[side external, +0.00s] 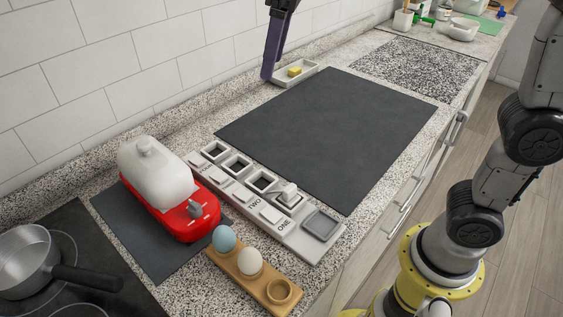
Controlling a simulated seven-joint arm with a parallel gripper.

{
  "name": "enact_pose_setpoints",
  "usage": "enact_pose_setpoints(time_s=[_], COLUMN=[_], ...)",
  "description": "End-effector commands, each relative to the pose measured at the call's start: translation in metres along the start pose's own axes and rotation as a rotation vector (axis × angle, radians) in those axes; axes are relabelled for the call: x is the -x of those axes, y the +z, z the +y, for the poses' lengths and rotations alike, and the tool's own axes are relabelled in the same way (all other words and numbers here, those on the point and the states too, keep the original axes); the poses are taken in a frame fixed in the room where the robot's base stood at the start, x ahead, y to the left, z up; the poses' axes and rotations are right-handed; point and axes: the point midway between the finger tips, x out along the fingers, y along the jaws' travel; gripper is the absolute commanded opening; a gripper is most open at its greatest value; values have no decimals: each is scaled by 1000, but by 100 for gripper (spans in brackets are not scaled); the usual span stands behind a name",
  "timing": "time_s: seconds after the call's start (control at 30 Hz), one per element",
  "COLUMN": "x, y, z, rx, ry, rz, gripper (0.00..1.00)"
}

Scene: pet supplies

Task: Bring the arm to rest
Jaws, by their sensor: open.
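My gripper (272,62) hangs at the top middle of the side external view, with purple fingers pointing down. It is open and nothing shows between the fingers. The fingertips are just left of a small white tray (312,70) with a yellow block (295,72) in it. Whether they touch the tray or the counter is hard to tell. The upper part of the gripper is cut off by the picture's top edge.
A clear dark mat (335,130) covers the middle counter. In front are a grey strip of compartments (295,238), a red-and-white appliance (165,185), and a wooden holder (233,268) with a blue egg and a white egg. A pot (28,262) stands on the hob at left.

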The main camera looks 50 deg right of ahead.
Motion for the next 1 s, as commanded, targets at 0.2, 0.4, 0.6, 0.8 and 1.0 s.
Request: enact_pose_setpoints(time_s=[0.2, 0.4, 0.6, 0.8, 1.0], x=[16, -6, -51, -89, -89], y=[94, 174, 232, 251, 245], z=[22, 21, 9, 2, 5], rx=[-170, -314, -421, -463, -482], ry=[56, 106, 136, 131, 136], rz=[98, 175, 223, 219, 251], gripper=[62, 62, 62, 62, 62])
